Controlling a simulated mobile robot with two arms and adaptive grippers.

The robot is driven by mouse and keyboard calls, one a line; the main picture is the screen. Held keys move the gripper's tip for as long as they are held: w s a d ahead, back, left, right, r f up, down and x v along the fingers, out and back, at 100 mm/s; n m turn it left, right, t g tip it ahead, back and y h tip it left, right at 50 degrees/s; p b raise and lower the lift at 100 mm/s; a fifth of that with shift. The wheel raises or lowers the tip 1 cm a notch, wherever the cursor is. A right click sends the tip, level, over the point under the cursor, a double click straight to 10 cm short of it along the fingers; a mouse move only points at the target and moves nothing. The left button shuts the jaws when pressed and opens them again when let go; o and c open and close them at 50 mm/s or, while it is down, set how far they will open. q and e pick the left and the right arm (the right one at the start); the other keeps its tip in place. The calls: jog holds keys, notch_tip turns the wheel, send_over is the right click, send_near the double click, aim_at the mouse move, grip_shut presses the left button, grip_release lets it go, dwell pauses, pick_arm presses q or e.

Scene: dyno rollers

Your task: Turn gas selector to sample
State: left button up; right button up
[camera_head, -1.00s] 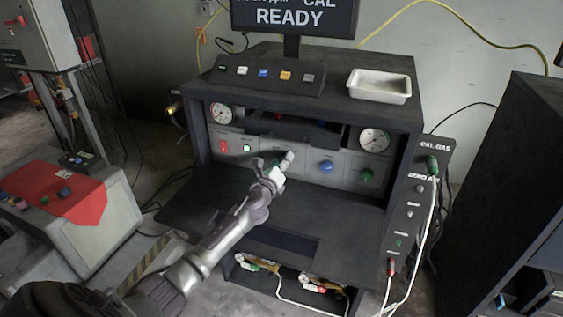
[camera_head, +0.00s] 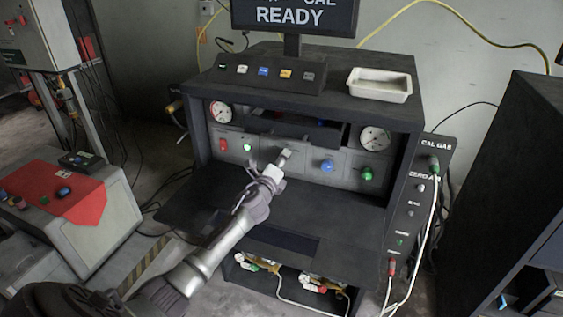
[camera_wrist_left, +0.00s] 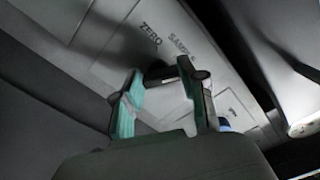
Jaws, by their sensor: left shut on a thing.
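The gas selector sits on the grey front panel (camera_head: 308,163) of the black bench. In the left wrist view its dark knob (camera_wrist_left: 157,71) shows between the fingers, beside the printed words ZERO and SAMPLE. My left gripper (camera_head: 281,161) reaches the panel between the green-lit button and the blue knob. In the wrist view the left gripper (camera_wrist_left: 160,88) has its two teal-sided fingers on either side of the selector knob, shut on it. The fingers hide much of the knob, so I cannot tell which position it points to. My right gripper is not in view.
A blue knob (camera_head: 327,166) and a green knob (camera_head: 367,174) are right of the selector, a red switch (camera_head: 223,145) left. Dial gauges (camera_head: 375,139) sit above. A white tray (camera_head: 379,85) stands on top. The black shelf (camera_head: 315,205) below the panel is clear.

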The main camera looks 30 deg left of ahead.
pick_arm(q)
jog(key=n, duration=0.5)
jog(key=shift+a+f, duration=0.1)
jog(key=shift+f, duration=0.05)
jog(key=shift+n, duration=0.4)
jog(key=o, duration=1.1)
jog(key=shift+o, duration=0.2)
jog(key=shift+s, duration=0.25)
jog(key=v, duration=1.1)
jog(key=shift+s+d, duration=0.25)
